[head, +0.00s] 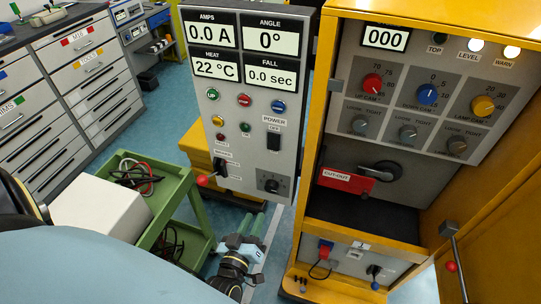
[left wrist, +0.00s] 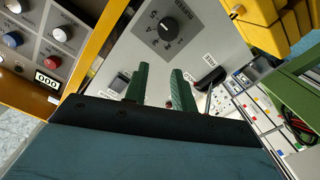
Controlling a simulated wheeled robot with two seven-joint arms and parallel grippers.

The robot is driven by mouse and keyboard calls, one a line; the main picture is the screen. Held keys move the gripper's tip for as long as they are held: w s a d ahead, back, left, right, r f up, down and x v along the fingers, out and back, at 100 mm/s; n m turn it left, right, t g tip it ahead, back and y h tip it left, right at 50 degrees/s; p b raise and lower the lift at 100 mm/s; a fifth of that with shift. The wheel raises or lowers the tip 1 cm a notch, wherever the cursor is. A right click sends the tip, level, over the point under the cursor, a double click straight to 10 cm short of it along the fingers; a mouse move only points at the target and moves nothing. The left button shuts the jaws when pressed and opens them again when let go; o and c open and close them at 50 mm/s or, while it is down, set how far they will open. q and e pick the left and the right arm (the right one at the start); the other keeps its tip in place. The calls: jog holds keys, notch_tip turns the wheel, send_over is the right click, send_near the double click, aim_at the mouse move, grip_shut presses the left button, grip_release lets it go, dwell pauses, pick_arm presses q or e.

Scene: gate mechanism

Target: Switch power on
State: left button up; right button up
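The grey control panel (head: 240,105) hangs in the middle of the head view. Its black power switch (head: 273,139) sits under the word POWER, with a small OFF label beside it. My left gripper (head: 242,240) is below the panel, open and empty, with its green fingers apart. In the left wrist view the open fingers (left wrist: 160,70) point at the panel face, with a black rotary knob (left wrist: 167,28) ahead. A dark switch (left wrist: 119,83), likely the power switch, shows left of the fingers, partly hidden. My right gripper is in neither view.
A red-tipped lever (head: 203,180) sticks out at the panel's lower left. A green cart (head: 160,205) stands left of my gripper.

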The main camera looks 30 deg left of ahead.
pick_arm(q)
jog(key=m+t+b, duration=0.1)
jog(key=w+r+t+b, duration=0.1)
jog(key=b, duration=0.1)
jog(key=shift+a+r+m+y, duration=0.15)
jog(key=shift+r+m+y, duration=0.05)
jog(key=shift+m+y, duration=0.2)
jog(key=c, duration=0.5)
jog(key=r+m+t+b, duration=0.1)
jog(key=b, duration=0.1)
jog(key=r+m+t+b, duration=0.1)
jog(key=r+t, duration=0.1)
jog(key=r+m+t+b, duration=0.1)
jog(key=b, duration=0.1)
jog(key=shift+s+d+r+y+b, duration=0.2)
jog(key=shift+d+y+b, duration=0.1)
jog(key=shift+y+b, duration=0.1)
jog(key=shift+s+d+r+m+t+b, duration=0.2)
jog(key=shift+r+m+t+b, duration=0.1)
jog(key=shift+r+m+t, duration=0.35)
